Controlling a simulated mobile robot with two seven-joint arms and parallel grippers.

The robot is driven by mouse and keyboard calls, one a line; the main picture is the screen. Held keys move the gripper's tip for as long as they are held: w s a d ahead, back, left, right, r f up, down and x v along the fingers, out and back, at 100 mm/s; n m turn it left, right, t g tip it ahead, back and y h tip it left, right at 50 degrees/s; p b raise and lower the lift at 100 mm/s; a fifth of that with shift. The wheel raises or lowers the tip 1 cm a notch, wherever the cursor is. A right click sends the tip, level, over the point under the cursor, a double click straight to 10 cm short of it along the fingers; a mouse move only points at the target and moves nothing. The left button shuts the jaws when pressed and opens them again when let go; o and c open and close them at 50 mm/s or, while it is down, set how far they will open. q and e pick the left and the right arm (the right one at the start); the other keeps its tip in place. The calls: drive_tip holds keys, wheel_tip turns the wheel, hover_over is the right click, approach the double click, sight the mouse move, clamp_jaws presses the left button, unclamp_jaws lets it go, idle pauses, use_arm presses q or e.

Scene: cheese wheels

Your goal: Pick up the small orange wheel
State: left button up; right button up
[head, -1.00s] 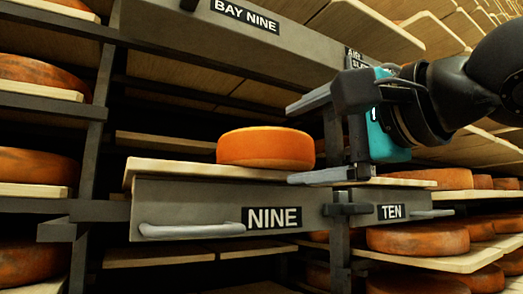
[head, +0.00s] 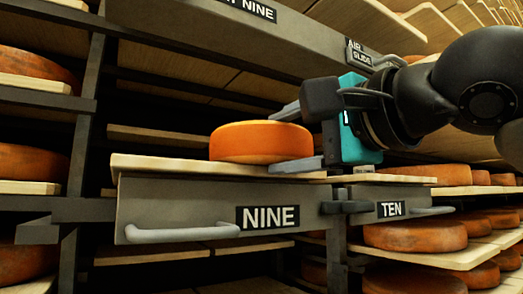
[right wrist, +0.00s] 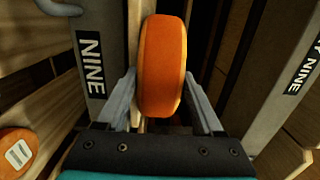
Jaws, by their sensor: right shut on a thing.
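The small orange wheel (head: 248,142) sits flat on the pale board (head: 150,167) above the drawer front marked NINE (head: 170,205). In the right wrist view the wheel (right wrist: 162,65) appears on edge between the two fingers. My right gripper (head: 288,139) comes in from the right, one finger over the wheel's right side and the other low at its underside. It is shut on the wheel. Whether the wheel is clear of the board cannot be told. My left gripper is not in view.
A grey beam (head: 215,30) with a bay sign runs above the wheel. The drawer front marked TEN (head: 365,207) adjoins on the right. More orange wheels (head: 415,236) fill racks at right and left (head: 30,165). Dark open space lies behind the wheel.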

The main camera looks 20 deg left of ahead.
clamp_jaws()
drive_tip(key=shift+s+r, duration=0.1)
drive_tip(key=shift+r, duration=0.15)
